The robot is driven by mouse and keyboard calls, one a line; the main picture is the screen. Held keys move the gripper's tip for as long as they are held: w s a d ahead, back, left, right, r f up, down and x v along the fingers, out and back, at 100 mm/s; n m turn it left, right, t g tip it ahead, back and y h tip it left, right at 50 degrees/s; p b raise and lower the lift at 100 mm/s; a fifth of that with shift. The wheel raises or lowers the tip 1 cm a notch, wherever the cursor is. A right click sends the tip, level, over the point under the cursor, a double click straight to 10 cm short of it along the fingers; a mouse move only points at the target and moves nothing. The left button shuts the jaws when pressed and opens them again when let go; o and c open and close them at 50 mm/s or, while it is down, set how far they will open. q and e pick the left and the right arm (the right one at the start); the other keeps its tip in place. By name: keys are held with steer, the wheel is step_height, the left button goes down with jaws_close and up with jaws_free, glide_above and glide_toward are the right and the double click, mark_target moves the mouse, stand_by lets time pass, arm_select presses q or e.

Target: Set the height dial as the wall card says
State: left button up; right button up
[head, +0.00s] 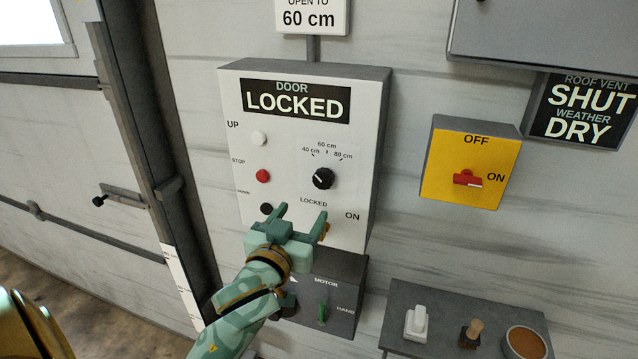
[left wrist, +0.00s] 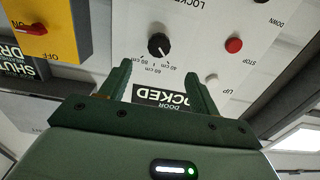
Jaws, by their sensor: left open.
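The wall card (head: 312,17) at the top of the head view reads "OPEN TO 60 cm". The height dial (head: 322,178) is a black round knob on the white control box (head: 228,95), with 40, 60 and 80 cm marks above it. It also shows in the left wrist view (left wrist: 158,44), upside down; its pale pointer seems to face the 40 cm side, but it is small. My left gripper (head: 302,213) is open and empty, below the dial in the head view and apart from it. My right gripper is not in view.
The box display (head: 294,101) reads "DOOR LOCKED". White (head: 260,138), red (head: 262,176) and black (head: 266,208) buttons sit left of the dial. A yellow switch box (head: 440,150) with a red handle is at right. A grey shelf (head: 392,318) with small items is lower right.

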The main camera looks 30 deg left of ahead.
mark_target(321, 183)
arm_select(q)
steer(key=p+x, duration=0.1)
steer(key=x, duration=1)
steer(key=shift+w+d, duration=0.1)
steer(key=shift+d, duration=0.05)
steer(key=c, duration=1)
